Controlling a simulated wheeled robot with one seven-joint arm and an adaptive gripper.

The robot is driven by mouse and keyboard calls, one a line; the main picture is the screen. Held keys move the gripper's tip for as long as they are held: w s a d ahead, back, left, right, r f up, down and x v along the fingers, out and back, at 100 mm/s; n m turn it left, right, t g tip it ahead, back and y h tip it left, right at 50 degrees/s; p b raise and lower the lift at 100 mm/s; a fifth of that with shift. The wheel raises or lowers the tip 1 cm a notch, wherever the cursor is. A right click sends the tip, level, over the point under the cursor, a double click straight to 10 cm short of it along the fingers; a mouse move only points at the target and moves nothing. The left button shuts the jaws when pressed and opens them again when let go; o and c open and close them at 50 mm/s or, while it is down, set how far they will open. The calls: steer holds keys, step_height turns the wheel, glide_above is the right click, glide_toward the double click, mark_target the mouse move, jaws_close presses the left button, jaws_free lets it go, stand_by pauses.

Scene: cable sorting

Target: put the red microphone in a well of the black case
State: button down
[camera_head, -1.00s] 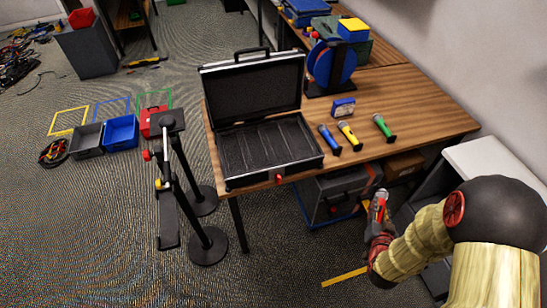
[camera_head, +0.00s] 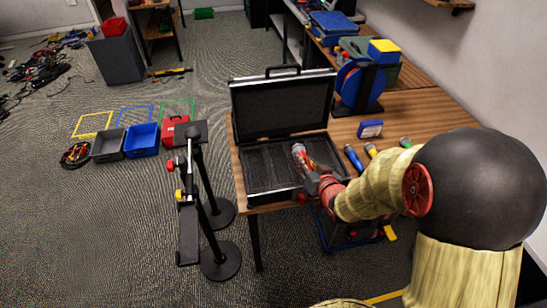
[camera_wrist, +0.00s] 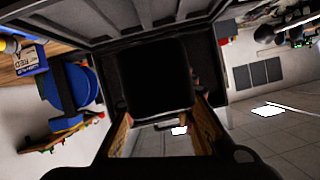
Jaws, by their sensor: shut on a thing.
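The black case (camera_head: 282,108) stands open on the wooden table, its lid raised at the back. Its base has several long parallel wells (camera_head: 262,168). My gripper (camera_head: 314,178) is shut on the red microphone (camera_head: 301,155), over the right part of the base. The microphone's silver head points up and away to the left. I cannot tell whether it touches the case. In the wrist view, my gripper's fingers (camera_wrist: 163,128) flank a large dark shape that I cannot identify surely. The case (camera_wrist: 100,30) fills the top there.
Blue (camera_head: 353,157), yellow (camera_head: 371,150) and green (camera_head: 406,142) microphones lie right of the case, close to my arm. A small blue box (camera_head: 370,129) and a blue reel (camera_head: 352,84) are behind them. A black stand (camera_head: 206,190) stands left of the table.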

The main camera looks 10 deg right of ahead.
steer(key=a+b+x, duration=0.2)
steer(key=b+x, duration=0.1)
steer(key=x, duration=0.7)
steer(key=b, duration=0.1)
glide_above(281, 166)
step_height(281, 166, down, 5)
steer(key=shift+s+r, duration=0.15)
steer(key=shift+w+a+f, duration=0.15)
steer(key=shift+w+f, duration=0.15)
steer(key=shift+f, duration=0.2)
steer(key=shift+f+b, duration=0.75)
steer(key=shift+f, duration=0.6)
steer(key=shift+f+b, duration=0.5)
steer(key=shift+b, duration=0.05)
steer(key=shift+f, duration=0.15)
steer(key=c, duration=1.6)
jaws_free()
steer(key=shift+s, duration=0.1)
